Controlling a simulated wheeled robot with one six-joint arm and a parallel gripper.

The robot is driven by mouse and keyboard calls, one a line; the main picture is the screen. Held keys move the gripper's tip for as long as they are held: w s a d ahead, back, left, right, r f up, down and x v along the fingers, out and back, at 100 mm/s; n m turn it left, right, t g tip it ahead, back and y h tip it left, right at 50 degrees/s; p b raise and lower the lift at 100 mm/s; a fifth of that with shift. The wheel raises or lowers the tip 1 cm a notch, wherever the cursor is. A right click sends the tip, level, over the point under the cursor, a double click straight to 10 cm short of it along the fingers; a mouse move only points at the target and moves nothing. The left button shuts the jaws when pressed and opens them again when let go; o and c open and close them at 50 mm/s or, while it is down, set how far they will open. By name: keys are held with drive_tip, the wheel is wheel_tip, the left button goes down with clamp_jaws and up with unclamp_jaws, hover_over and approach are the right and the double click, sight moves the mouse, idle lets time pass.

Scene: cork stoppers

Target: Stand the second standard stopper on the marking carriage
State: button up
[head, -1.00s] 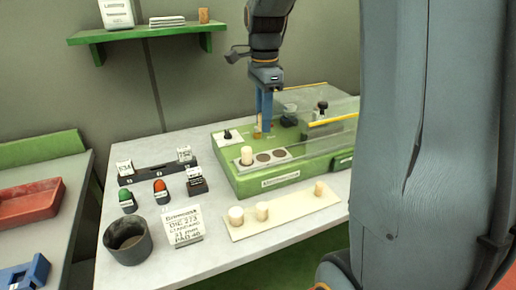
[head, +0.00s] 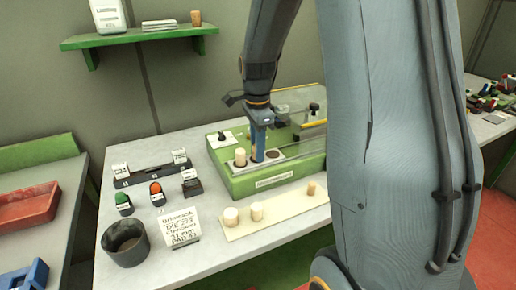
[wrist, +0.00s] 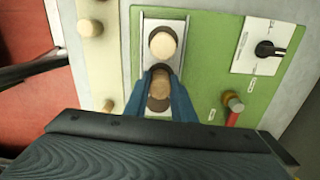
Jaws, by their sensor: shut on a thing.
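My gripper (head: 256,147) is shut on a tan cork stopper (wrist: 160,82), held between its two blue fingers. It is over the marking carriage (head: 277,152), a pale plate with round dark seats on the green machine. The held stopper is over or in the carriage's middle seat; I cannot tell whether it touches the bottom. The fingers mostly hide it in the head view. Another pale stopper (head: 240,157) stands upright in the seat to the left, and shows above the held one in the wrist view (wrist: 163,44).
A cream board (head: 280,211) in front of the machine bears several stoppers. A clear guard with a yellow edge (head: 313,125) is close on the right. A dark cup (head: 126,242), a sign (head: 178,226) and several stamps stand to the left.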

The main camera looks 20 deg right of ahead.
drive_tip(key=shift+f, duration=0.1)
drive_tip(key=o, duration=1)
wheel_tip(320, 180, up, 12)
drive_tip(key=b, duration=0.2)
drive_tip(key=shift+b, duration=0.3)
